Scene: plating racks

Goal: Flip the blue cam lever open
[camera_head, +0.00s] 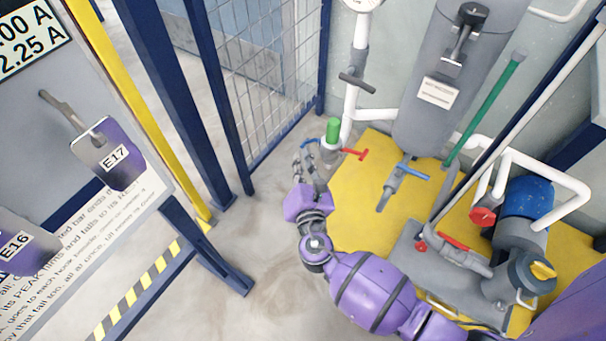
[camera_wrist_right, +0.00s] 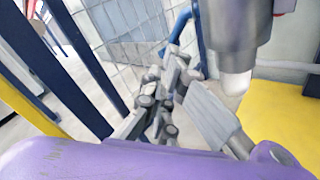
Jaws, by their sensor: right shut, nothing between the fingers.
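The blue cam lever (camera_head: 309,142) sticks out to the left of a grey coupling (camera_head: 329,152) with a green top, in the head view. In the right wrist view the blue lever (camera_wrist_right: 182,24) curves down beside the grey coupling body (camera_wrist_right: 232,35). A red lever (camera_head: 354,154) sticks out on the coupling's other side. My right gripper (camera_head: 308,167) is shut and empty, just below and left of the coupling. In the wrist view its fingers (camera_wrist_right: 180,85) are close below the blue lever; whether they touch it I cannot tell. My left gripper is not in view.
A white pipe (camera_head: 350,100) and a large grey tank (camera_head: 430,85) stand behind the coupling. A blue-handled valve (camera_head: 412,173) is on the right, above the yellow floor (camera_head: 365,215). Mesh fencing (camera_head: 265,70) is at the back left. Open floor (camera_head: 265,240) lies left of my arm.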

